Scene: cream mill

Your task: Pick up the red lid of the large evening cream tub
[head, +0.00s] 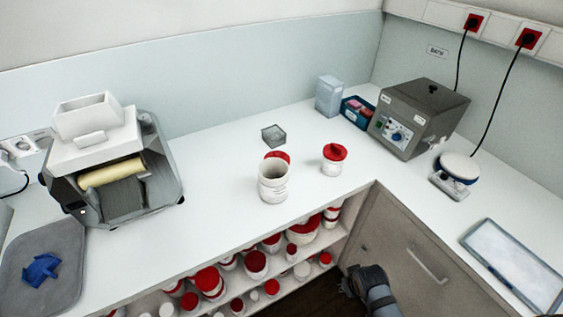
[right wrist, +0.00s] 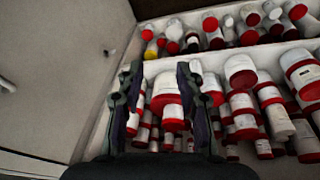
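A large white tub (head: 273,184) stands open on the counter, its mouth facing up. A red lid (head: 278,156) shows just behind its rim, partly hidden by the tub; whether it lies flat or leans I cannot tell. A smaller white tub (head: 332,167) with a red lid (head: 335,152) stands to its right. My right gripper (head: 356,280) is low in front of the cupboard, below the counter and apart from the lid. In the right wrist view the right gripper (right wrist: 157,78) has its fingers spread, with shelf tubs beyond. My left gripper is not in view.
Shelves under the counter hold several red-lidded tubs (head: 256,264). A roller mill (head: 110,165) stands left, a grey box device (head: 418,116) and a scale (head: 457,168) right. A small grey dish (head: 273,135) lies behind the tubs.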

